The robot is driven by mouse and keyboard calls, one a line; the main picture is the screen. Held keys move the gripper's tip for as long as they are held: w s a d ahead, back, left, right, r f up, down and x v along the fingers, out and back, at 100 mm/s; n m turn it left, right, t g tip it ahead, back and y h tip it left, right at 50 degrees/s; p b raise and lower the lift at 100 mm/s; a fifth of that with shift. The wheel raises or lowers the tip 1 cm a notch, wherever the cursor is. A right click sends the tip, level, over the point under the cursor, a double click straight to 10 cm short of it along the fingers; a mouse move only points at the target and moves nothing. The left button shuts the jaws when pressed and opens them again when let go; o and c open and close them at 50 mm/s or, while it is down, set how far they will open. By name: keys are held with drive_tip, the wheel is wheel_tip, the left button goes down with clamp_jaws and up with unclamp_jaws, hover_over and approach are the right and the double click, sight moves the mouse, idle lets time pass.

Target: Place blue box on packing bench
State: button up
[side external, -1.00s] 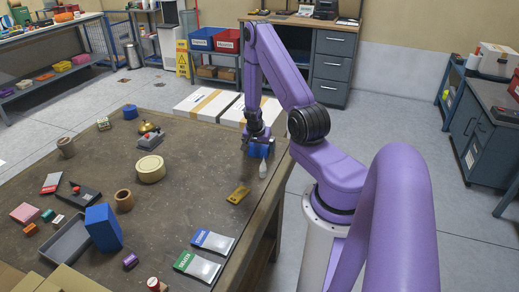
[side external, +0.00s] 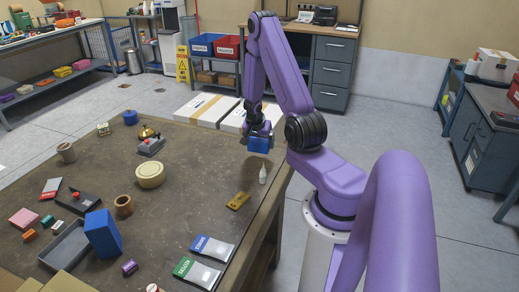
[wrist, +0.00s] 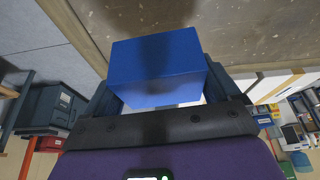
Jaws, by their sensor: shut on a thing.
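My gripper (side external: 256,130) is shut on a blue box (side external: 259,144) near the far right corner of the brown-topped bench (side external: 195,205). In the wrist view, the blue box (wrist: 155,68) sits between the two fingers, with its broad face toward the camera. The bench top (wrist: 235,25) and its edge show behind it. The box looks a little above the bench top, but the exact gap cannot be told. Another, taller blue box (side external: 103,233) stands at the bench's near left.
A grey tray (side external: 66,243) is at the left. The bench's middle is mostly clear.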

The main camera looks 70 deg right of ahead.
drive_tip(key=shift+r, duration=2.25)
drive_tip(key=shift+w+a+r, duration=0.15)
drive_tip(key=shift+r, duration=0.1)
drive_tip(key=w+a+r+n+t+y, duration=0.15)
drive_tip(key=w+a+n, duration=0.25)
drive_tip(key=a, duration=0.5)
drive_tip(key=w+a+r+n+t, duration=0.2)
drive_tip(key=w+a+n, duration=0.3)
drive_tip(key=a, duration=0.4)
drive_tip(key=s+a+r+n+y, duration=0.1)
drive_tip(key=a+n, duration=0.3)
drive_tip(key=a, duration=0.4)
drive_tip(key=s+a+n+y, duration=0.2)
drive_tip(key=s+a+n, duration=0.1)
drive_tip(key=a, duration=0.6)
drive_tip(key=shift+s+r+n+t, duration=0.15)
drive_tip(key=shift+r+n+t, duration=0.2)
drive_tip(key=shift+n, duration=0.15)
